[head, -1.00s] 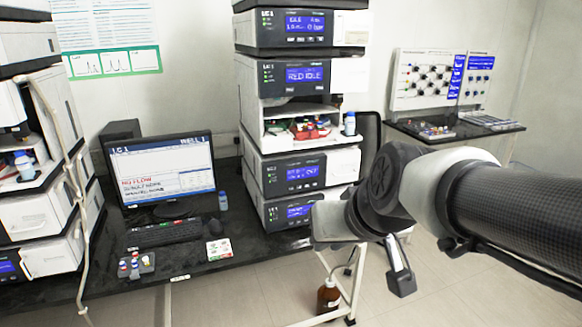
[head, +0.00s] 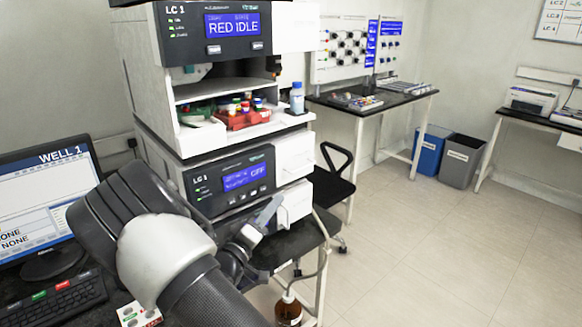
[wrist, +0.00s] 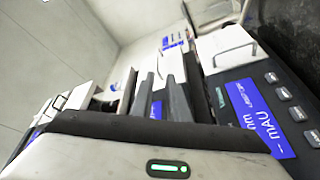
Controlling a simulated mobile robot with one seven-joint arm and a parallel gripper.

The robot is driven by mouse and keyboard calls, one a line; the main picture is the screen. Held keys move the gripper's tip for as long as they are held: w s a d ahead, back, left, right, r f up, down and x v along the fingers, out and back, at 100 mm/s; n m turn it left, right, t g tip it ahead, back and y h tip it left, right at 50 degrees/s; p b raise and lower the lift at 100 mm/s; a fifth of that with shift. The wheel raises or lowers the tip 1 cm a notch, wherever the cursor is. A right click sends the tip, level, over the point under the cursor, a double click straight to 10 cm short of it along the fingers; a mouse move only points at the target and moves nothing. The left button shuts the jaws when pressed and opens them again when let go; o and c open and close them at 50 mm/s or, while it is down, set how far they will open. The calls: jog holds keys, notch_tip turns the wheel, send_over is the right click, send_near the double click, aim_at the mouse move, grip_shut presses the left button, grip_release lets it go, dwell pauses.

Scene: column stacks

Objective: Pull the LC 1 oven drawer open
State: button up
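The LC 1 stack stands left of centre in the head view. Its lower module (head: 232,180) has a black front, a blue display ending in "OFF", and white panels at its right. The upper white panel (head: 295,156) and the lower white panel (head: 294,203) have handles and look closed. I cannot read which one is the oven drawer. My gripper (head: 268,212) is in front of the lower panel's left side; contact cannot be told. In the wrist view, my gripper (wrist: 158,95) shows two dark fingers apart with nothing between them. A white panel with a handle (wrist: 225,50) lies to their right.
An open shelf with a red vial tray (head: 242,117) and a blue-capped bottle (head: 297,98) is above. A brown bottle (head: 288,310) stands below the bench. A monitor (head: 40,200) is at left. A black chair (head: 330,180) is behind; floor at right is clear.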

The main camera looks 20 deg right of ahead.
aim_at(304, 168)
jog(key=x, duration=1.7)
jog(key=shift+s+d+r, duration=0.1)
jog(key=shift+d+r, duration=0.1)
jog(key=shift+r, duration=0.1)
grip_shut()
dwell(0.8)
